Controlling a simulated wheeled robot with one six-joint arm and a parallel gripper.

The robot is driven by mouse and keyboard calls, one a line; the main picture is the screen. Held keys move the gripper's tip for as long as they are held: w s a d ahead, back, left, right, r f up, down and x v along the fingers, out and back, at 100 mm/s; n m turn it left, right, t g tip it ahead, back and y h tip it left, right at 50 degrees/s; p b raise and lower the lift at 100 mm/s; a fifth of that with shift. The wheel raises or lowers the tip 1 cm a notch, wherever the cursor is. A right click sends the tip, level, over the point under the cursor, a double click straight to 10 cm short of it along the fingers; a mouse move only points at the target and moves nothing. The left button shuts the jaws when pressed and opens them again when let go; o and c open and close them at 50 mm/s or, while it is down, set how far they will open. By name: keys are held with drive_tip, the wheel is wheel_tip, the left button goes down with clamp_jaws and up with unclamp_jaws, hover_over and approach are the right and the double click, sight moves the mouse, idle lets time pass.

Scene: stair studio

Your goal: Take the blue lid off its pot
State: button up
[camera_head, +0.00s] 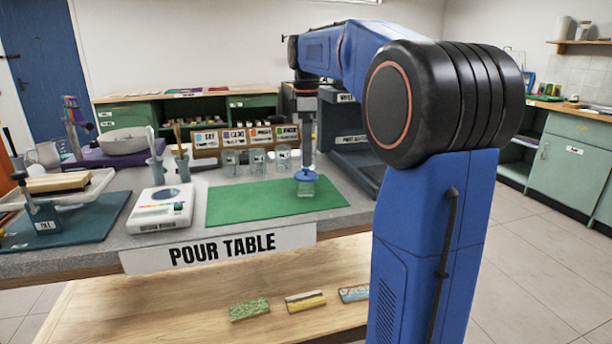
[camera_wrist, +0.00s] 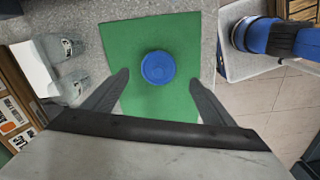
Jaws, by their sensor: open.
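The blue lid (camera_head: 306,175) sits on top of a small, clear bluish pot (camera_head: 306,190) on the right part of the green mat (camera_head: 255,204). In the wrist view the lid (camera_wrist: 158,67) is a round blue disc with a raised rim, seen from above, and it hides most of the pot. My gripper (camera_wrist: 159,79) is open and empty, pointing down, with one finger on either side of the lid in the picture. In the head view it hangs above the lid, apart from it. Its fingertips are hard to make out there.
Several clear jars (camera_head: 257,160) stand behind the mat, before a labelled rack (camera_head: 246,137). A white scale (camera_head: 163,207) is left of the mat. A dark shelf unit (camera_head: 352,143) stands close behind at right. The mat around the pot is clear.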

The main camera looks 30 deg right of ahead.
sight(306, 173)
drive_tip(key=shift+w+f, duration=0.1)
drive_tip(key=shift+f, duration=2.65)
drive_tip(key=shift+c, duration=0.7)
drive_tip(key=c, duration=1)
